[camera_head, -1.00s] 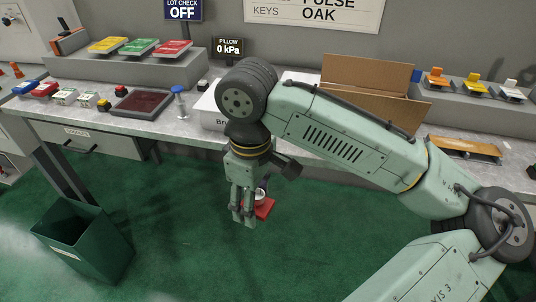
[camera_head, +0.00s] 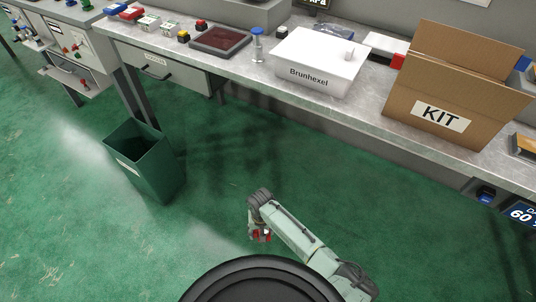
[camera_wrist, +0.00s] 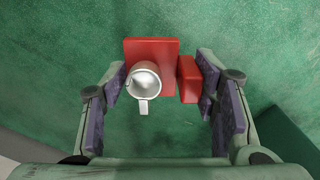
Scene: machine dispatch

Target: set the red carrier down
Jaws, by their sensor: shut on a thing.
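The red carrier (camera_wrist: 151,49) shows in the wrist view as a flat red plate with an upright red block (camera_wrist: 188,79) at its right side. A pale metallic cup (camera_wrist: 146,80) with a handle is at the carrier, its open top towards the camera. My gripper (camera_wrist: 163,88) is shut on the carrier, its purple-padded fingers on either side of cup and block; exact contact is hard to see. In the head view my gripper (camera_head: 260,230) is small and low in the picture, with red of the carrier showing at it, over green floor.
A workbench (camera_head: 375,120) runs across the back with a white Brunhexel box (camera_head: 318,62), an open KIT carton (camera_head: 440,112) and a dark red tray (camera_head: 220,40). A green bin (camera_head: 147,165) stands on the floor at left.

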